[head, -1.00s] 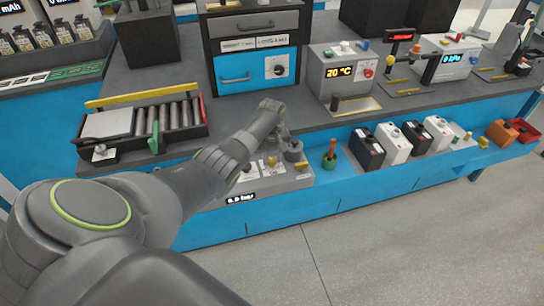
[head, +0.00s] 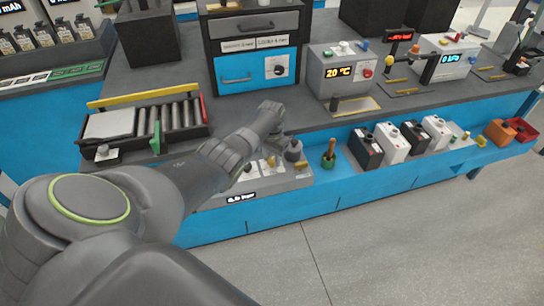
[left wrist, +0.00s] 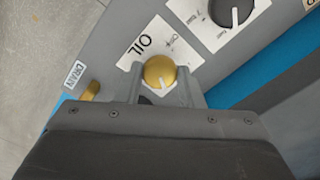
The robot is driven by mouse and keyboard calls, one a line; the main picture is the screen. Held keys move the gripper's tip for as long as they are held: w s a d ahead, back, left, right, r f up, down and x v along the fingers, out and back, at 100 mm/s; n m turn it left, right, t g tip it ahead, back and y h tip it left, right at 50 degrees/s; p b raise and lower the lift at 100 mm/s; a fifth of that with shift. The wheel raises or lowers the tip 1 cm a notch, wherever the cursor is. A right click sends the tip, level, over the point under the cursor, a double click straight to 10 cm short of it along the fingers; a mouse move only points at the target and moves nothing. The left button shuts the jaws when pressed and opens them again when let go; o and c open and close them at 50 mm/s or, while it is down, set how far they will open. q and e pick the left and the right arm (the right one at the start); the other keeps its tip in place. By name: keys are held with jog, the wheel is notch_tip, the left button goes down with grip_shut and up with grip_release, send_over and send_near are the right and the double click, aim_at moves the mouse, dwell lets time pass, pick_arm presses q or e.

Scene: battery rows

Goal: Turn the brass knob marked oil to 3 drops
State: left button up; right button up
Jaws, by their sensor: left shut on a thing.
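The brass knob (left wrist: 159,70) sits on a white plate marked OIL (left wrist: 143,43) in the left wrist view. A pale pointer line on the knob runs toward the gripper side. Much of the plate's scale is hidden by the knob and the gripper, and its small marks are too small to read. My left gripper (left wrist: 161,82) is shut on the knob, a finger on each side. In the head view my left gripper (head: 272,150) is down at the grey panel (head: 292,181), and its fingers are hard to make out.
Next to the oil plate is a black knob (left wrist: 232,14) on another white plate. A brass handle (left wrist: 90,90) stands by the DRAIN label (left wrist: 75,74). A green cup (head: 328,160) and several battery-like blocks (head: 366,148) stand to the right. A roller tray (head: 143,124) lies to the left.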

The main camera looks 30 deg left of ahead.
aim_at(272, 160)
pick_arm(q)
jog(key=m, duration=0.6)
jog(key=shift+m, duration=0.3)
jog(key=m, duration=0.5)
jog(key=shift+w, duration=0.1)
jog(key=shift+m, duration=0.3)
jog(key=o, duration=1)
notch_tip(272, 160, up, 17)
jog(key=shift+r, duration=0.2)
dwell(0.4)
